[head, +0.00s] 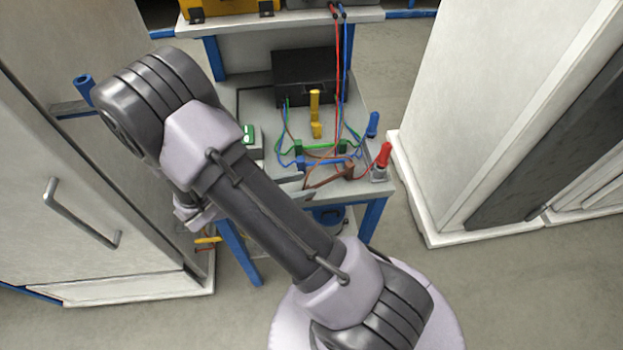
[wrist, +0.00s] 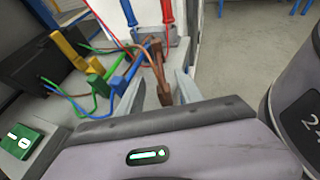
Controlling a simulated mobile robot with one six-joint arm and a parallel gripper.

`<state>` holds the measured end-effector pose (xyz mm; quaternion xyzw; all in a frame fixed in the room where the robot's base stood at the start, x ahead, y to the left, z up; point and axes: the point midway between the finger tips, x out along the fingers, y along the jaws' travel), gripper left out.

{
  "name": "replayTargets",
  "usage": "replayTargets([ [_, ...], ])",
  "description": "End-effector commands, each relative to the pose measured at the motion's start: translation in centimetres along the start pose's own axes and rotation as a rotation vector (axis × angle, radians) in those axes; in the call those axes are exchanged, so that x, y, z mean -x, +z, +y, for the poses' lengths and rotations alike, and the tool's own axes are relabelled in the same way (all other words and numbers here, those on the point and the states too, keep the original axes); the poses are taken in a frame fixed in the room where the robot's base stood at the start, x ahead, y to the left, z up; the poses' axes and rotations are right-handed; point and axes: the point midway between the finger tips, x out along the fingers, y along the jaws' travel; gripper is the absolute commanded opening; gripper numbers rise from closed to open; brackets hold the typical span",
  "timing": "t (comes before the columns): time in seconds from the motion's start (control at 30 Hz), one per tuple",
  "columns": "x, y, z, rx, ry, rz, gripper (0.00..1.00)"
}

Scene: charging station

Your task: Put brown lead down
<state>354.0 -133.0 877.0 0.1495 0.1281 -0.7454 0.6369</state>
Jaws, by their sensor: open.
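The brown lead (head: 322,183) lies at the front of the grey table (head: 258,103), with one brown plug (head: 349,170) near the right front corner. In the wrist view, a brown plug (wrist: 164,95) sits between the two fingers of my gripper (wrist: 158,90), and another brown plug (wrist: 156,48) is farther off. The fingers are apart, with a gap visible beside the near plug. The brown cable runs between the plugs. In the head view my arm hides most of my gripper and the near plug. I cannot tell whether the near plug touches the table.
Green plugs (head: 298,147) and blue plugs (head: 300,163) with cables lie close by. A black box (head: 305,75) and yellow connectors (head: 315,105) stand behind. Red (head: 383,155) and blue (head: 372,122) handles stand at the right edge. White cabinets (head: 480,110) flank the table.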

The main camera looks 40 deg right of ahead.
Motion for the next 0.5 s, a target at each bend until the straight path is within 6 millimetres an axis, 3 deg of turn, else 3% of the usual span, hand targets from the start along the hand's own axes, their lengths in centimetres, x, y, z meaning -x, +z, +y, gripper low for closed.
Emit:
replayTargets([
  [0.03,1.8,0.6,0.1,0.001,0.006,0.002,0.43],
  [0.2,6.0,0.4,0.0,0.001,0.003,0.001,0.43],
  [0.37,7.9,0.3,0.0,-0.007,-0.004,0.006,0.43],
  [0.47,8.9,2.1,-0.7,-0.110,-0.059,0.081,0.43],
  [0.5,9.5,3.5,-1.4,-0.195,-0.105,0.143,0.43],
])
